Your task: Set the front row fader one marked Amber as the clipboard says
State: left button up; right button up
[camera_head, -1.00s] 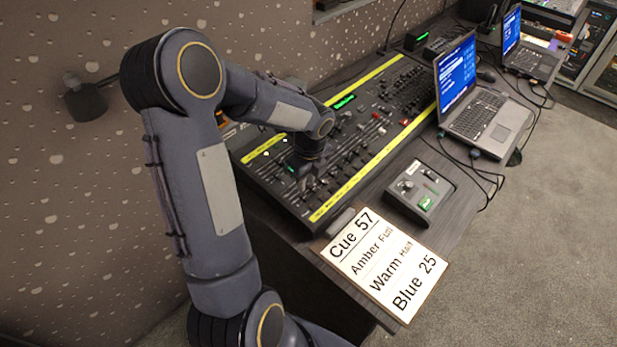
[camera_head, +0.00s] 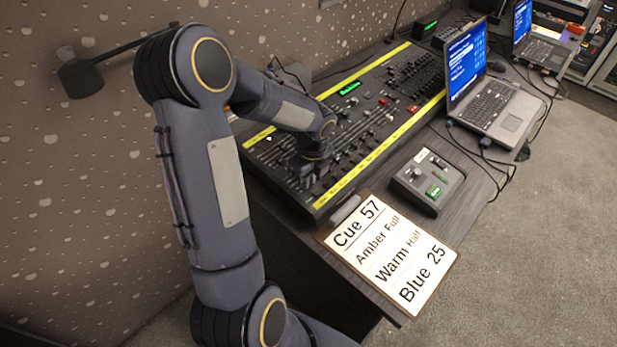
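The lighting console (camera_head: 395,112) is a dark board with rows of faders and yellow strips along its long edges. The clipboard (camera_head: 390,255) lies flat on the near end of the desk. It reads Cue 57, Amber Full, Warm Half, Blue 25. My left gripper (camera_head: 306,182) points down over the near left end of the console, at the faders there. Its fingers are small and dark, and I cannot tell whether they are open or touch a fader. The Amber fader cannot be picked out; the labels are too small to read. My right gripper is not in view.
A small grey control box (camera_head: 427,181) with a green button stands right of the console. An open laptop (camera_head: 487,92) is behind it, and a second laptop (camera_head: 537,45) stands farther back. Cables run along the desk's right edge. A speckled wall is at left.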

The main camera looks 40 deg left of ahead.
pick_arm(q)
jog(key=shift+a, duration=0.1)
jog(key=shift+c, duration=0.2)
jog(key=shift+w+a+r+p, duration=0.1)
jog(key=shift+a+p, duration=0.4)
jog(key=shift+a, duration=0.45)
jog(key=shift+w+a+r+p, duration=0.15)
jog(key=shift+a+p, duration=0.4)
jog(key=shift+a, duration=0.45)
jog(key=shift+w+a+r+p, duration=0.1)
jog(key=shift+a+p, duration=0.4)
jog(key=shift+a, duration=0.45)
jog(key=shift+f, duration=0.1)
jog(key=o, duration=0.4)
jog(key=shift+o, duration=0.2)
jog(key=shift+s+r+p, duration=0.1)
jog(key=shift+r+p, duration=0.95)
jog(key=shift+r, duration=0.3)
jog(key=shift+f, duration=0.1)
